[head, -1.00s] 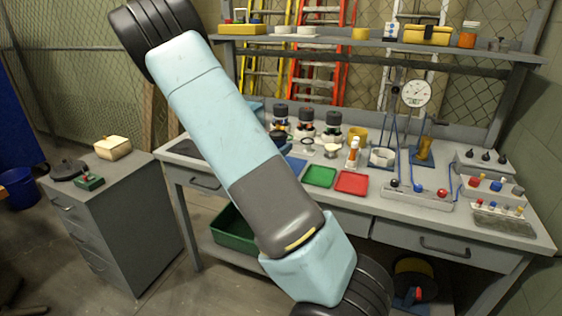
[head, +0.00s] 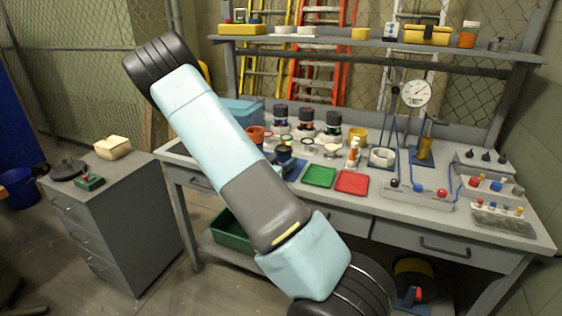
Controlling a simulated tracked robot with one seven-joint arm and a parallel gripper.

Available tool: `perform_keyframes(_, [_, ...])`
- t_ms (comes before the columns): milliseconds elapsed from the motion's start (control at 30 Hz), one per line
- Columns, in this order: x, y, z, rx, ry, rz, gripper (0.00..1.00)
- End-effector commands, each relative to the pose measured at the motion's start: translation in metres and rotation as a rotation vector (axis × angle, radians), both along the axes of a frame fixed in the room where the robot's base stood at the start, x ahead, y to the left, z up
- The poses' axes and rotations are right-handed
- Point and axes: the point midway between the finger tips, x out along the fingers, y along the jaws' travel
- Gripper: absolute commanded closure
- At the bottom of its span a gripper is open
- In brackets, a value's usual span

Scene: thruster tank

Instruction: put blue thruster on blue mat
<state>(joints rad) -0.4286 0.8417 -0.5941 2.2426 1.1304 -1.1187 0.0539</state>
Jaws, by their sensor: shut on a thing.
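The blue thruster (head: 284,158), a dark piece with blue on it, shows just right of my forearm in the head view, partly hidden by the arm. It appears upright over or on the blue mat (head: 297,169); I cannot tell whether it touches the mat. Only the right part of the mat shows, left of the green mat. My arm crosses the picture from upper left to lower right. My gripper is hidden behind the arm, so its fingers and their hold do not show.
A green mat (head: 319,177) and a red mat (head: 352,182) lie to the right. Several dark-topped thrusters, one of them here (head: 305,122), stand behind. An orange-red cup (head: 256,135) and a white ring-shaped holder (head: 382,157) are on the bench (head: 400,215).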

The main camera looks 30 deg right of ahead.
Motion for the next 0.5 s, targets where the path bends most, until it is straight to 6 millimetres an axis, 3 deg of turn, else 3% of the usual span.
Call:
perform_keyframes(100, [0.0,-0.0001,-0.0001,-0.001,0.0,0.0,0.76])
perform_keyframes(133, [-0.0001,0.0,-0.0005,0.0,0.0,0.0,0.31])
perform_keyframes(367, [-0.0001,-0.0002,-0.0002,0.0,0.0,0.0,0.09])
perform_keyframes(500, [-0.0002,-0.0002,-0.0002,0.0,0.0,-0.001,0.07])
